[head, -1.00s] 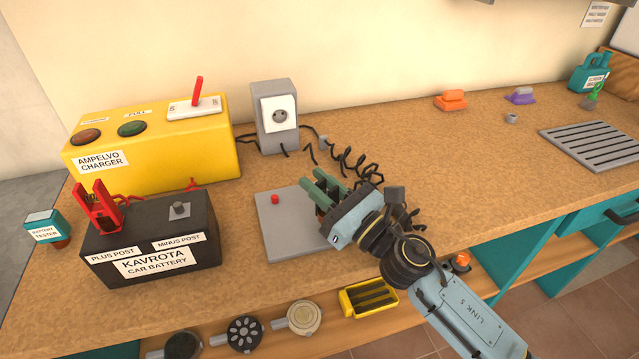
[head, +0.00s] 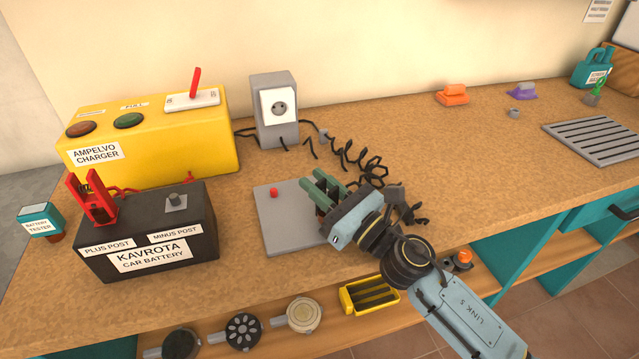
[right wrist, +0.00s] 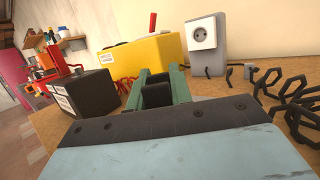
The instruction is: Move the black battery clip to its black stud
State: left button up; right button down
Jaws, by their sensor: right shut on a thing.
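My right gripper (head: 322,190) has green fingers shut on the black battery clip (right wrist: 157,95), which shows between them in the right wrist view. In the head view the fingers and hand hide most of the clip. The gripper is over the right part of a grey plate (head: 275,235). The plate has a red stud (head: 273,192) on its left side; no black stud is visible, and the hand covers the plate's right side. The black car battery (head: 150,245) stands to the left, with a bare grey minus post (head: 176,202) and a red clip (head: 92,200) on its plus post. My left gripper is not in view.
The yellow charger (head: 190,150) stands behind the battery. A grey socket box (head: 278,105) stands behind the plate, with a coiled black cable (head: 350,160) running beside my gripper. A teal battery tester (head: 38,218) is at the far left. The right worktop is mostly clear.

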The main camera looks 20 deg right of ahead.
jog(key=shift+f+b, duration=0.35)
jog(key=shift+f, duration=0.1)
jog(key=c, duration=1.2)
grip_release()
jog(key=shift+o, duration=0.2)
jog(key=b+v, duration=0.1)
jog(key=v, duration=0.5)
jog(key=shift+s+d+f+b, duration=0.1)
jog(key=shift+s+f+b, duration=0.15)
jog(key=shift+b, duration=0.15)
jog(key=shift+s+d, duration=0.25)
jog(key=shift+s, duration=0.15)
